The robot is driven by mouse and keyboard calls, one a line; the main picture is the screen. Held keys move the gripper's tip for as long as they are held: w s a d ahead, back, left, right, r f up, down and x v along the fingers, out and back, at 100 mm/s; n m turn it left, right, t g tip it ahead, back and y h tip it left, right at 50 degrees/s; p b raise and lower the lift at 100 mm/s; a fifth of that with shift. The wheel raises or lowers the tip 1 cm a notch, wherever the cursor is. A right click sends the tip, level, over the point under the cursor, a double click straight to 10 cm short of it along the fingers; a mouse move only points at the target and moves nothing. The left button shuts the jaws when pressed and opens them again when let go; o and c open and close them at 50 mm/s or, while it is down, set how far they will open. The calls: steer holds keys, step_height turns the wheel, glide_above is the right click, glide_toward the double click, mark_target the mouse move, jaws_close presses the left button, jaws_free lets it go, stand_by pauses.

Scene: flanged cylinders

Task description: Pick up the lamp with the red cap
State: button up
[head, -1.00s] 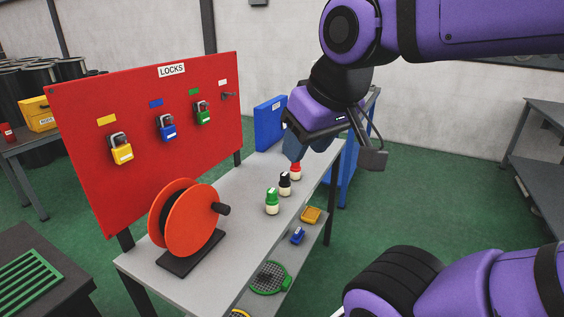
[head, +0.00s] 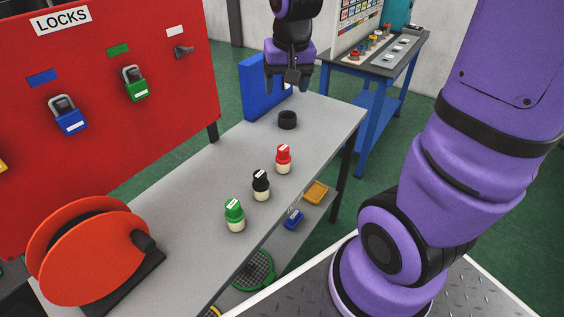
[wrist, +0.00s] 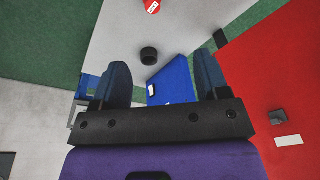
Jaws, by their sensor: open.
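The lamp with the red cap (head: 283,158) stands upright on the grey table (head: 190,185), the farthest of three lamps in a row. It has a pale base. In the wrist view its red cap (wrist: 152,4) shows at the top edge, partly cut off. The black-capped lamp (head: 261,185) and the green-capped lamp (head: 235,214) stand nearer. My gripper (head: 288,86) is open and empty above the far end of the table, beyond the red-capped lamp. In the wrist view its two blue fingers (wrist: 162,80) are spread apart, with nothing between them.
A black ring-like cylinder (head: 288,120) stands on the table below my gripper. A blue box or panel (head: 262,88) stands behind it. An orange reel (head: 88,250) and the red lock board (head: 100,100) line the left side. A lower shelf holds small items.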

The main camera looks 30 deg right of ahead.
steer(key=w+d+f+m+g, duration=0.1)
steer(key=w+d+f, duration=0.1)
steer(key=w+f, duration=0.3)
steer(key=m+g, duration=0.1)
steer(key=m, duration=0.1)
glide_toward(283, 147)
steer(key=shift+w+d, duration=0.1)
steer(key=shift+d, duration=0.05)
step_height(283, 147, down, 11)
steer(key=shift+f, duration=0.2)
steer(key=c, duration=1.1)
steer(key=shift+o, duration=0.2)
steer(key=shift+r, duration=0.1)
